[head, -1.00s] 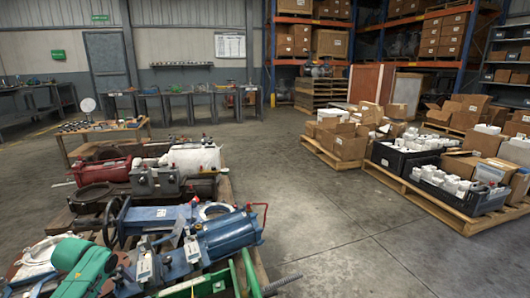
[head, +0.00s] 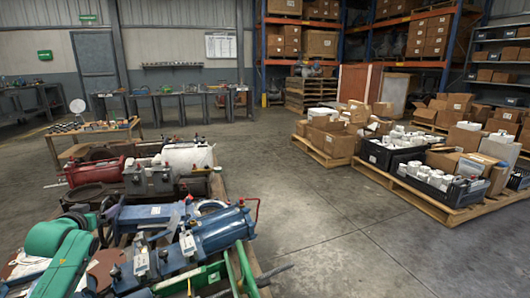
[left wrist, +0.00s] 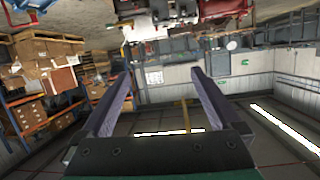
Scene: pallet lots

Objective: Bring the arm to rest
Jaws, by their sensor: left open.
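My left gripper (left wrist: 161,74) shows in the left wrist view, its two purple-grey fingers wide apart with nothing between them. That view is upside down. In the head view, green curved shapes show at the lower left, but I cannot clearly make out the fingers there. My right gripper is in neither view.
Close in front, at the left, blue cylinders (head: 222,230) and a red one (head: 95,172) crowd a pallet. A black crate (head: 440,192) and cartons stand on pallets at the right. The concrete floor (head: 310,200) between is clear. Workbenches (head: 185,108) line the far wall.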

